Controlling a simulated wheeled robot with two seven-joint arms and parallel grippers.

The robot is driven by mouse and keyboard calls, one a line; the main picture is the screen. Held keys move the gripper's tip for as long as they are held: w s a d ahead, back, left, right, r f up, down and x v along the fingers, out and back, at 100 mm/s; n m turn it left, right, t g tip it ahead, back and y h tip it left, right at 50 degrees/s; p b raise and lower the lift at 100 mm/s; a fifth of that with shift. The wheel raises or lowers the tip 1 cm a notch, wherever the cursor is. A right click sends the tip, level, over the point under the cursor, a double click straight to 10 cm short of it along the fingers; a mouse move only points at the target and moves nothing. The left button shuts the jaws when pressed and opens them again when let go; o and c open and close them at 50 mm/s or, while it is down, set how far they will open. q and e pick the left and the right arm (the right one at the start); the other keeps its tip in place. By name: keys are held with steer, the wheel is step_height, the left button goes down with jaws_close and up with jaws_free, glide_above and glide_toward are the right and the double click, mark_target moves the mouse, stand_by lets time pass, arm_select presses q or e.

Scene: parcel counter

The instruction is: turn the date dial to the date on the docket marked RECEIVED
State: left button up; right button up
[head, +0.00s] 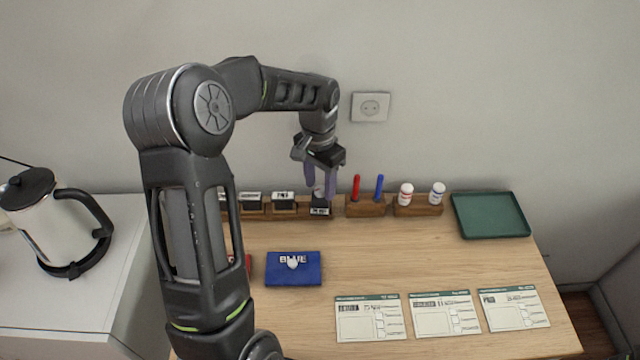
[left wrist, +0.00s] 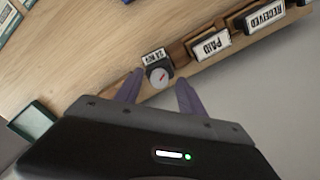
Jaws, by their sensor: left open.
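The date stamp (head: 320,208) stands at the right end of the wooden stamp rack. In the left wrist view its round white dial (left wrist: 159,75) has a red mark, and its label (left wrist: 154,57) seems to read 28 NOV, though it is small. My left gripper (head: 321,190) points down over the stamp, open, with its purple fingers on either side of the dial; contact cannot be told. Three dockets lie at the front right: left (head: 370,320), middle (head: 445,315) and right (head: 514,309). Their print is too small to read. My right gripper is not in view.
The PAID stamp (left wrist: 209,44) and RECEIVED stamp (left wrist: 264,17) stand beside the date stamp. Pens in a block (head: 367,207), two bottles (head: 406,194), a green tray (head: 490,215) and a blue ink pad (head: 293,270) are around. The counter's middle is clear.

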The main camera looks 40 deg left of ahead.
mark_target(320, 189)
arm_select(q)
step_height(320, 189, up, 7)
steer(key=shift+r+b, duration=0.2)
steer(key=shift+b, duration=0.15)
steer(key=shift+f, duration=0.1)
stand_by(0.5)
